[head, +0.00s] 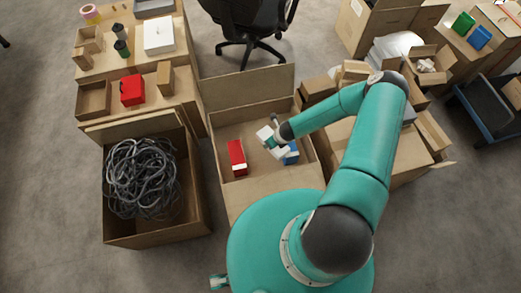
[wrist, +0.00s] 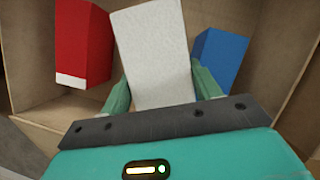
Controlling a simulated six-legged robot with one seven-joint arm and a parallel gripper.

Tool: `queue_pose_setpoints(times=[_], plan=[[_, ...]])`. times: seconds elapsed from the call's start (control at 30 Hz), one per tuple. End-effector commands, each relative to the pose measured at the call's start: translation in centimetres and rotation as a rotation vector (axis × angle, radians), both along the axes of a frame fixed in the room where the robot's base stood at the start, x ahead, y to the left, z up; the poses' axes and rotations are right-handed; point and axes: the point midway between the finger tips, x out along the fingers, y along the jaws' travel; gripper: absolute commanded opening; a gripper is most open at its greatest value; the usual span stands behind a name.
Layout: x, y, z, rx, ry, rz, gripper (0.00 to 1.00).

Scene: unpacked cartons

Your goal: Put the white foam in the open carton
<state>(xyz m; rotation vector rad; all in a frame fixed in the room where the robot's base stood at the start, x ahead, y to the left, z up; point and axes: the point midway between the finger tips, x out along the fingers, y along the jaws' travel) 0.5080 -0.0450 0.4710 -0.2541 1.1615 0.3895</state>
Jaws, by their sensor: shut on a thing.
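The white foam (head: 264,132) is a pale block held between the fingers of my gripper (head: 273,143). In the wrist view the foam (wrist: 152,55) stands out beyond both green fingers of my gripper (wrist: 163,88), which are shut on its sides. The open carton (head: 262,187) has its flaps spread. The foam is over or within its opening; I cannot tell whether it touches the bottom. A red box (head: 237,157) with a white end is in the carton at left. A blue box (head: 291,153) is at right, partly hidden by my gripper.
A carton of tangled grey cables (head: 142,178) stands to the left. Several cartons (head: 433,135) crowd the right side. A table with a red case (head: 132,91) is at back left, and an office chair (head: 247,22) is behind. Bare carton floor shows between the red box and the foam.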

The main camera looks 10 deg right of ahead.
Motion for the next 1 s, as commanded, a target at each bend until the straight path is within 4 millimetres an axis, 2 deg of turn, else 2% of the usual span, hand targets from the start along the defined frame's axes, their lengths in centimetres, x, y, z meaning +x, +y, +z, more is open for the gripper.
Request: queue_pose_setpoints(times=[0.07,0.17,0.4,0.6,0.8,1.0], plan=[[0.0,-0.1,-0.3,0.0,0.0,-0.04,0.42],[1.1,0.2,-0.8,-0.004,-0.002,-0.049,0.42],[5.8,1.8,-2.9,-0.007,-0.003,-0.043,0.42],[8.9,3.0,-4.5,-0.007,-0.003,-0.041,0.42],[10.9,3.7,-7.5,-0.008,-0.001,-0.041,0.42],[12.2,4.1,-9.3,-0.007,-0.001,-0.043,0.42]])
